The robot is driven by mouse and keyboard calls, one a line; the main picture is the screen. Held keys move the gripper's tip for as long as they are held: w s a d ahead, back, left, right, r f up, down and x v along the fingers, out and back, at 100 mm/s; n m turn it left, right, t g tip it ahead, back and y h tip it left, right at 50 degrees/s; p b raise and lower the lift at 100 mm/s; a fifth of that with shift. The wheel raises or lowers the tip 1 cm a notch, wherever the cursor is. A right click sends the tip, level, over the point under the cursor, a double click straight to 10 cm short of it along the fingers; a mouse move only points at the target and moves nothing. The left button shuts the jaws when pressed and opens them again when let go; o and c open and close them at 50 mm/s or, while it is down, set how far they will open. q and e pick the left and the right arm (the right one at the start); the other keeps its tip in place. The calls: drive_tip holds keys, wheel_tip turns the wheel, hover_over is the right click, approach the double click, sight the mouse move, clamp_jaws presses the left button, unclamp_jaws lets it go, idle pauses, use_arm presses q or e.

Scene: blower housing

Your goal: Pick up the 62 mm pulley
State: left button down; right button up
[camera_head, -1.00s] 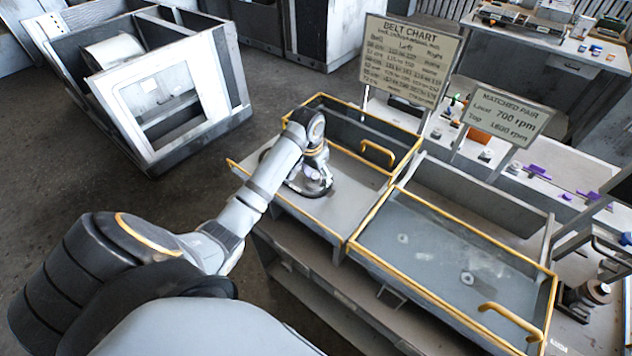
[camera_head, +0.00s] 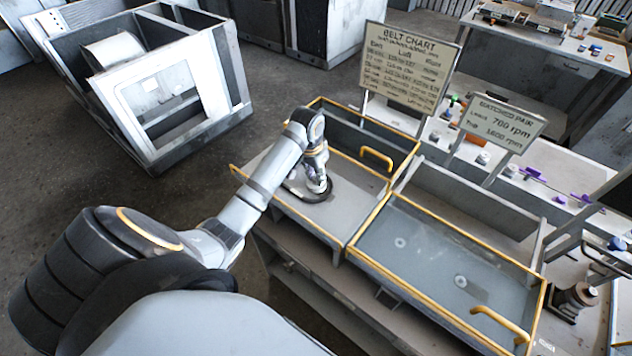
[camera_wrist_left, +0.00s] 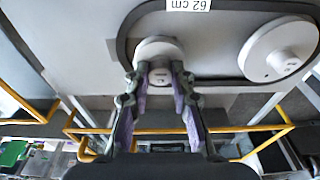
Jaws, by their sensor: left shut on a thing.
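My left gripper (camera_head: 318,190) reaches down into the left yellow-rimmed tray (camera_head: 346,212). In the left wrist view my gripper (camera_wrist_left: 160,76) has its purple-padded fingers closed on the hub of a pale round pulley (camera_wrist_left: 156,47). A second, larger-looking pale pulley (camera_wrist_left: 278,48) is to the right, apart from the fingers. No pulley size is readable. In the head view my arm and gripper largely hide the pulleys. My right gripper is not in view.
A second yellow-rimmed tray (camera_head: 365,262) stands to the right with two small pale round things on its floor. A metal frame housing (camera_head: 128,92) stands at the left.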

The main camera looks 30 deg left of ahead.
use_arm(q)
drive_tip(key=shift+d+r, duration=0.1)
drive_tip(key=shift+r, duration=2.5)
